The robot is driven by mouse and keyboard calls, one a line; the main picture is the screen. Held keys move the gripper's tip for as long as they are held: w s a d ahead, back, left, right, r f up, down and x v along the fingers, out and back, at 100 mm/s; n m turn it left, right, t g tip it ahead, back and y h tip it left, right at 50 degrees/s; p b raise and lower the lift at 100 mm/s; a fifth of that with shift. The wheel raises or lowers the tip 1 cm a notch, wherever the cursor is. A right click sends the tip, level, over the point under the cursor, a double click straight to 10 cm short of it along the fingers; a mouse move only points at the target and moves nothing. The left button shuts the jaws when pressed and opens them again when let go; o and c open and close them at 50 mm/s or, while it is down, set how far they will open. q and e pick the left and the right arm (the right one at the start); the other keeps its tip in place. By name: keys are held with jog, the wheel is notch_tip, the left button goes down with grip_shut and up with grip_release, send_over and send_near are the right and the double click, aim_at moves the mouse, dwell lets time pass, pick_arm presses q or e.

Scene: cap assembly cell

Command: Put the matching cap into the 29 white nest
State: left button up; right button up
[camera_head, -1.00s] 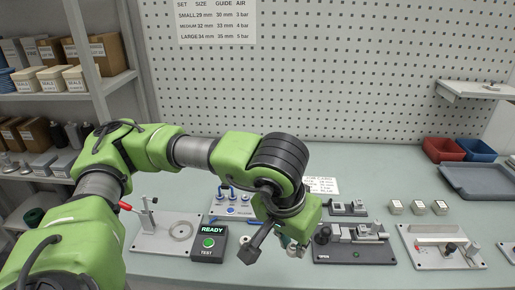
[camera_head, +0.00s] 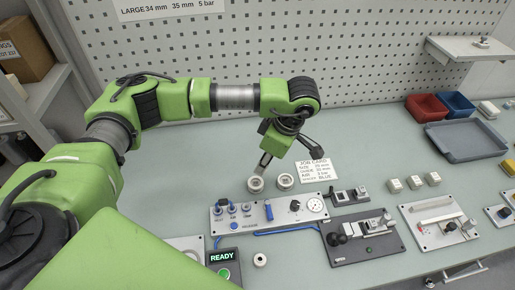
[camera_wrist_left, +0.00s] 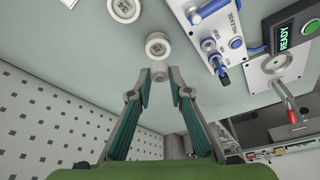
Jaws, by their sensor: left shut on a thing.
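My left gripper (camera_head: 264,163) is shut on a small pale cap (camera_wrist_left: 160,73), which shows between its fingertips in the wrist view. The gripper points down close to a white round nest (camera_head: 255,185); in the wrist view this nest (camera_wrist_left: 158,47) lies just beyond the cap. I cannot tell whether cap and nest touch. A second white nest (camera_head: 285,181) stands to the right; its top (camera_wrist_left: 124,7) bears a number I cannot read surely. The near nest's number is not readable. My right gripper is not in view.
A grey panel (camera_head: 292,217) with blue knobs and a gauge lies in front of the nests. A job card (camera_head: 314,171) is to their right. A READY box (camera_head: 222,257) and a small white ring (camera_head: 260,260) are nearer. Table left of the nests is clear.

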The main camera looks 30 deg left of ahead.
pick_arm(q)
jog(key=n, duration=0.2)
jog(key=a+f+n+g+p, duration=0.1)
jog(key=n, duration=0.1)
jog(key=a+f+n+p, duration=0.1)
jog(key=n, duration=0.1)
jog(key=shift+w+a+f+n+g+h, duration=0.1)
jog(key=shift+w+a+n+g+h, duration=0.05)
jog(key=shift+n+g+h, duration=0.2)
jog(key=shift+f, duration=0.45)
jog(key=shift+f+b, duration=1.15)
jog(key=shift+f, duration=1)
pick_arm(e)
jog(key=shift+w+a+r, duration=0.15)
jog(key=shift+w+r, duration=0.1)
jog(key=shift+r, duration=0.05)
pick_arm(q)
jog(key=shift+b, duration=0.3)
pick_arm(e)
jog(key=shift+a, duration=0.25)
